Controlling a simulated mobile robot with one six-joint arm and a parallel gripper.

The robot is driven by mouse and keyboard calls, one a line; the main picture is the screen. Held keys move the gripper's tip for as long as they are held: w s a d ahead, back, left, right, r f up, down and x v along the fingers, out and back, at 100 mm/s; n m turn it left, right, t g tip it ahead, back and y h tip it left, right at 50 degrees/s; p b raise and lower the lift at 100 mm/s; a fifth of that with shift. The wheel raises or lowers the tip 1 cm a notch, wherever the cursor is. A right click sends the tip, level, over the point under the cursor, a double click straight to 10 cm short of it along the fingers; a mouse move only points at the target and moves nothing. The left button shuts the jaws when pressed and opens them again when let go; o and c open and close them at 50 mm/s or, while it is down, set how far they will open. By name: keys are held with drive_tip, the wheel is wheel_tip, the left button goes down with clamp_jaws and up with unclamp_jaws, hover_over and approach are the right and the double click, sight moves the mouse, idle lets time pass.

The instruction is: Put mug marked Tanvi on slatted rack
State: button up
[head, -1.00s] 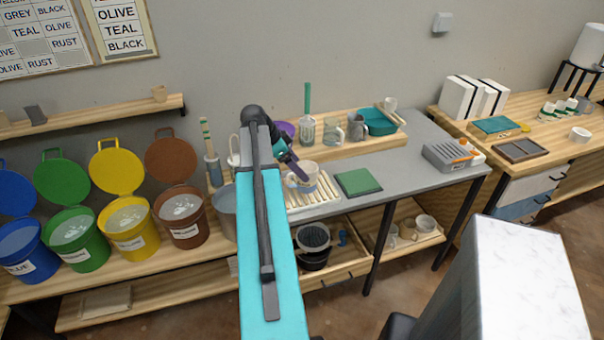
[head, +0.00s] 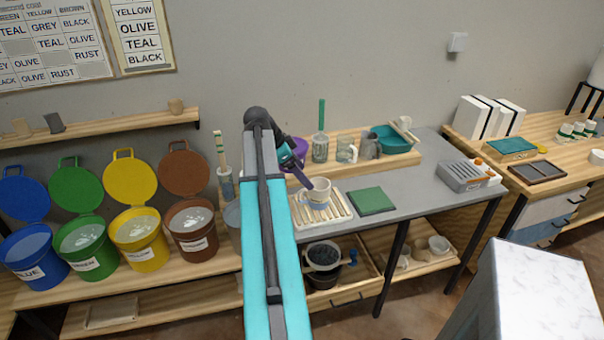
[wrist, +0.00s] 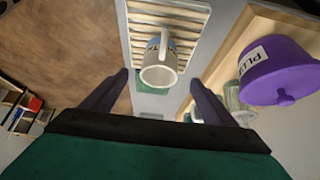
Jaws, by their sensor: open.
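The pale mug (head: 319,192) with a blue-grey band stands upright on the slatted rack (head: 340,213) on the grey bench. In the wrist view the mug (wrist: 158,74) shows its open mouth and handle, with the slatted rack (wrist: 150,12) under and behind it. Dark lettering on its side is only partly in sight, so I cannot read the full name. My gripper (head: 306,182) is open at the mug's upper left. In the wrist view its fingers (wrist: 159,80) are spread wide on either side of the mug, with gaps and nothing between them gripped.
A green mat (head: 371,200) lies right of the rack. A raised wooden shelf behind carries a purple pot (wrist: 280,72), jars (head: 346,150) and a teal basin (head: 392,139). A grey box (head: 465,176) sits at the bench's right end. Bare bench lies between mat and box.

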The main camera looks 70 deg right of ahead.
idle(0.3)
drive_tip(key=w+a+f+n+t+y, duration=0.1)
drive_tip(key=w+a+f+n, duration=0.5)
drive_tip(key=a+f, duration=0.55)
drive_tip(key=w+a+f+n, duration=0.5)
drive_tip(key=w+a+f, duration=0.45)
drive_tip(key=f, duration=0.25)
drive_tip(key=a+f+n+y, duration=0.1)
drive_tip(key=a+f+n, duration=0.4)
drive_tip(key=a, duration=0.5)
drive_tip(key=a+f+n+y, duration=0.1)
drive_tip(key=a+f+n, duration=0.1)
drive_tip(key=a+f, duration=0.7)
drive_tip(key=s+a+f+n, duration=0.3)
drive_tip(key=s+a, duration=0.2)
drive_tip(key=a, duration=0.2)
drive_tip(key=s+a+f+n+g, duration=0.1)
drive_tip(key=s+a+f+n, duration=0.3)
drive_tip(key=s+a, duration=0.2)
drive_tip(key=s+a+f+n+y, duration=0.1)
drive_tip(key=s+a+f+n, duration=0.2)
drive_tip(key=a, duration=0.7)
drive_tip(key=s+f, duration=0.1)
drive_tip(key=s, duration=0.1)
drive_tip(key=shift+s+a+g, duration=0.2)
drive_tip(key=shift+s+g, duration=0.15)
drive_tip(key=shift+g, duration=0.05)
